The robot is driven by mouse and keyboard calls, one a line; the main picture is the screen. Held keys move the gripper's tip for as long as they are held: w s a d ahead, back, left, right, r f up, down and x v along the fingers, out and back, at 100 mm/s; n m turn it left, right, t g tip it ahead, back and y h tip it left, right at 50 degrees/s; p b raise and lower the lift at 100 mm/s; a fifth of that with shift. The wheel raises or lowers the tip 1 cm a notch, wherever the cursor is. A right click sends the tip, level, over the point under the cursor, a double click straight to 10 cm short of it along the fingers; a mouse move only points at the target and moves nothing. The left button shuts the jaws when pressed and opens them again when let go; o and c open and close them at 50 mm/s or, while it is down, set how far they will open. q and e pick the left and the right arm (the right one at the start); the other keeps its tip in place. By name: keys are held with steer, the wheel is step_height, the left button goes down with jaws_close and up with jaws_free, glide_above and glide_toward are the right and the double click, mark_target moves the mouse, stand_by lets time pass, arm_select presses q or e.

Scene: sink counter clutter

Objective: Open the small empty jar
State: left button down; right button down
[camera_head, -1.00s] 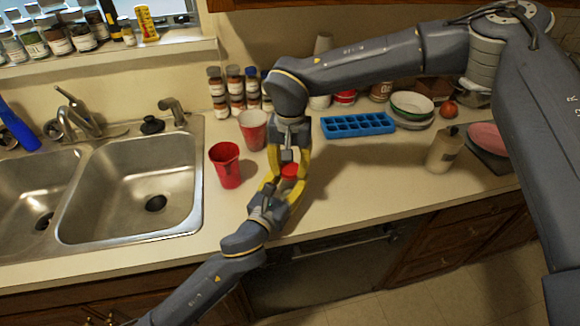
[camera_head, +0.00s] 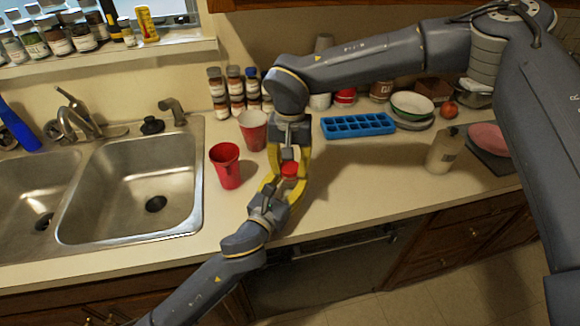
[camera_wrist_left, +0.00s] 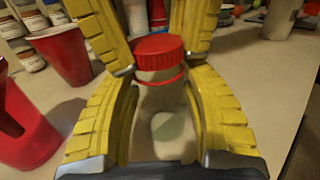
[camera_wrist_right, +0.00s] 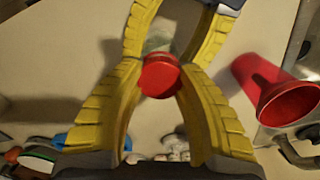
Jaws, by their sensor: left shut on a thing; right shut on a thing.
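The small jar is pale and see-through, with a red screw lid (camera_head: 289,169). It is between my two grippers above the counter front, in the middle of the head view. My left gripper (camera_head: 284,187) is shut on the jar body (camera_wrist_left: 165,125), fingers on both sides. My right gripper (camera_head: 289,160) reaches down from above and is shut on the red lid (camera_wrist_left: 159,52). In the left wrist view a thin red ring shows below the lid with a narrow gap between. In the right wrist view the lid (camera_wrist_right: 160,77) hides most of the jar.
A red cup (camera_head: 226,168) and a second red cup (camera_head: 253,133) stand just left of the grippers. The double sink (camera_head: 130,190) is further left. Spice jars (camera_head: 235,90), a blue ice tray (camera_head: 358,125) and a soap bottle (camera_head: 444,150) surround the area.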

mark_target(290, 167)
steer(key=shift+r, duration=0.7)
steer(key=shift+r, duration=0.3)
steer(key=shift+r, duration=1.85)
arm_select(q)
steer(key=c, duration=0.5)
jaws_free()
steer(key=shift+s, duration=0.1)
